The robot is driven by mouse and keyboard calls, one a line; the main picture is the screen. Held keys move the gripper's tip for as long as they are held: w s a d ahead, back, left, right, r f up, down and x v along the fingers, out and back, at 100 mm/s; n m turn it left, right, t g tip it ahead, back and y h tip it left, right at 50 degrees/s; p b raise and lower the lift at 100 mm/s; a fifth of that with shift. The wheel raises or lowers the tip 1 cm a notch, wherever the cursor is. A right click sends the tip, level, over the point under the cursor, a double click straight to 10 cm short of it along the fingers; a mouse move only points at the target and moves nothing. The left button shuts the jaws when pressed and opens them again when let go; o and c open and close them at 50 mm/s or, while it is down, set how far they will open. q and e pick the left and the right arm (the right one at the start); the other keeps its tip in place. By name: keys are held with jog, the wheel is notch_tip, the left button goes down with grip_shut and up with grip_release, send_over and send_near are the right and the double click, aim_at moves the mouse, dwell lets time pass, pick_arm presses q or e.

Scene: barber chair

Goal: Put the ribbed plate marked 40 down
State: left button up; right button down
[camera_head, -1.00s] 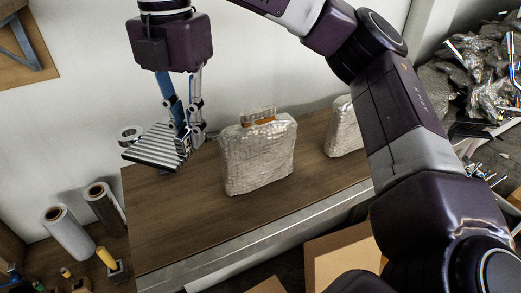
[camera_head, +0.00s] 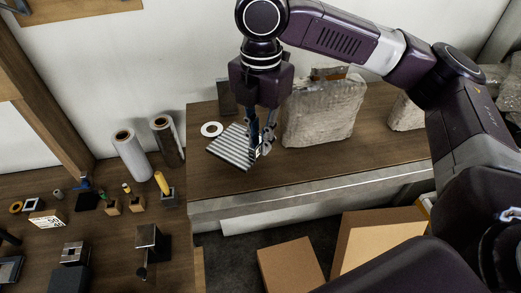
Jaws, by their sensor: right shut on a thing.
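The ribbed plate (camera_head: 231,147) is a square grey metal piece with parallel ridges, at the left part of the raised wooden bench (camera_head: 330,167). My right gripper (camera_head: 262,146) points down and is shut on the plate's right corner. The plate looks close to the bench top; I cannot tell whether it touches it. Its mark is too small to read. My left gripper is not in view.
A wrapped bundle (camera_head: 325,112) stands just right of the gripper. A white ring (camera_head: 211,129) and a dark block (camera_head: 227,97) are behind the plate. Rolls (camera_head: 131,155) and small parts occupy the lower left table. Cardboard boxes (camera_head: 291,266) lie below the bench.

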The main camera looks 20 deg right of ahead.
notch_tip(320, 180, down, 4)
jog(key=shift+r+p, duration=0.2)
jog(key=shift+p, duration=0.1)
jog(key=shift+f, duration=0.35)
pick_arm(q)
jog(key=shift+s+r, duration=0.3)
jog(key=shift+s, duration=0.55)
pick_arm(e)
jog(key=c, duration=1.9)
grip_release()
jog(key=shift+c, duration=0.2)
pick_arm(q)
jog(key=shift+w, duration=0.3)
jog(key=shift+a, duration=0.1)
pick_arm(e)
notch_tip(320, 180, up, 12)
jog(key=shift+b, duration=0.7)
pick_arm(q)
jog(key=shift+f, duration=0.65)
